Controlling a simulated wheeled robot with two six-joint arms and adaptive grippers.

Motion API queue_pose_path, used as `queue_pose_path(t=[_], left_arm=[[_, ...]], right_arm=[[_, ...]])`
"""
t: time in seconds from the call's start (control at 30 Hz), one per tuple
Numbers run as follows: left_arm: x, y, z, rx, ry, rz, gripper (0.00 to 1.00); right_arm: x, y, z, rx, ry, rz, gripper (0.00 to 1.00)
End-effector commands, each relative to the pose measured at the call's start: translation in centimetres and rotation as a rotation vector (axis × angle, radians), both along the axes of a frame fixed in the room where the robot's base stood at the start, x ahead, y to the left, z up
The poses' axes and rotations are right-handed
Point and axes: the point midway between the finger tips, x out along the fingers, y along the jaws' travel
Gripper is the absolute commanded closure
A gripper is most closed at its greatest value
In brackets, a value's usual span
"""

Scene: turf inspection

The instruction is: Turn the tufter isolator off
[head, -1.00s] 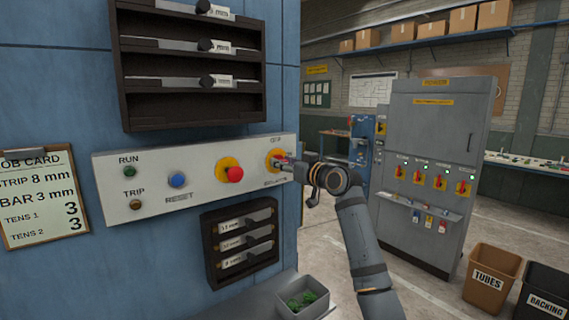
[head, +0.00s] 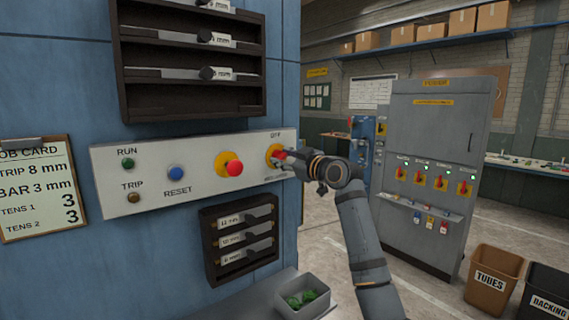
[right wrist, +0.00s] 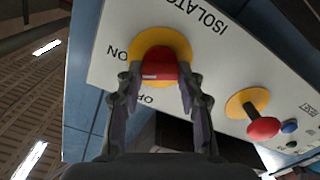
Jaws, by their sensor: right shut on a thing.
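The tufter isolator (head: 275,152) is a red rotary handle on a yellow round plate at the right end of a pale control panel (head: 150,209). OFF is printed above it in the head view. In the right wrist view, which is upside down, the red handle (right wrist: 158,67) sits between the fingers, with ISOLATOR above, ON to the left and OFF below. My right gripper (head: 286,158) is shut on the handle, one finger on each side (right wrist: 160,85). The handle's exact pointing direction is hard to tell. My left gripper is not in view.
A red mushroom button (head: 234,168) on a yellow base and a blue RESET button (head: 176,173) sit left of the isolator. Black racks (head: 207,240) are above and below the panel. A grey bin (head: 317,304) with green bits stands below. A grey cabinet (head: 425,125) stands farther right.

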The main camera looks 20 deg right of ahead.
Motion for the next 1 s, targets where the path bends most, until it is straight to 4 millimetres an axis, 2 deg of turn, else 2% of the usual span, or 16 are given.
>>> queue_pose_path(t=[0.4, 1.0], left_arm=[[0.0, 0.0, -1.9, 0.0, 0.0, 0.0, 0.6], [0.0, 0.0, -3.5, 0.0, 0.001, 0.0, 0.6]], right_arm=[[-0.1, 0.1, -0.3, -0.37, -0.135, 0.0, 0.94], [-0.1, 0.2, -0.5, -0.865, -0.313, 0.0, 0.94]])
